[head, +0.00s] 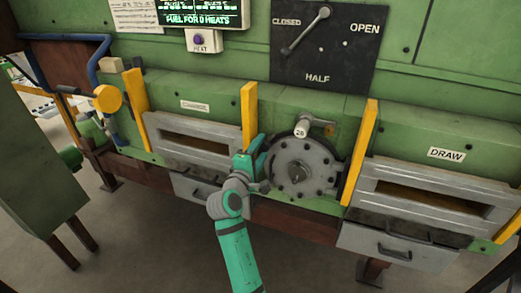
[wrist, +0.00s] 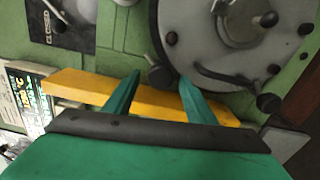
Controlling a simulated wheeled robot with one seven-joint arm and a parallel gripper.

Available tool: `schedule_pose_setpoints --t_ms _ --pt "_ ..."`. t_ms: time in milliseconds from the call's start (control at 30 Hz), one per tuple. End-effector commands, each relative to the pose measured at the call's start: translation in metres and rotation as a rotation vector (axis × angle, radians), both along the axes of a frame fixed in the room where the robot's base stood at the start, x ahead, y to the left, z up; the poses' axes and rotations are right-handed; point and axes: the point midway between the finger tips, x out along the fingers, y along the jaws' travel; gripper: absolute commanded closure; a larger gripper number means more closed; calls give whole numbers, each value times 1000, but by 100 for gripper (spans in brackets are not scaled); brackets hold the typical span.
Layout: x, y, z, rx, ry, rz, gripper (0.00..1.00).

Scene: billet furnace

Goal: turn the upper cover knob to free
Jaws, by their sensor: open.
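The round grey cover (head: 310,172) sits on the green furnace front, with several small dark knobs around its rim. In the head view my gripper (head: 256,156) is at the cover's left edge, beside a yellow post. In the wrist view my gripper (wrist: 160,92) is open, its two green fingers apart. A dark rim knob (wrist: 160,77) shows between and just beyond the fingertips, beside the grey cover (wrist: 195,55). I cannot tell whether a finger touches it. I cannot tell for sure which knob is the upper cover knob, or its setting.
Yellow posts (head: 249,112) (head: 361,150) stand on both sides of the cover. A handle end marked 28 (head: 301,129) juts out above it. A black lever plate (head: 322,50) is higher up. Slotted grey doors (head: 430,195) flank the cover. The floor in front is clear.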

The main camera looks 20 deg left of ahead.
Motion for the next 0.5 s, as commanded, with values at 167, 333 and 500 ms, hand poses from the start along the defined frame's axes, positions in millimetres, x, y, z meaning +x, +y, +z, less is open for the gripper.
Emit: schedule_pose_setpoints --t_ms 167,333,500 --pt "-26 2 -1 2 0 3 50" --pt "-59 4 -1 2 1 4 50" --pt "-86 4 -1 0 0 3 50"
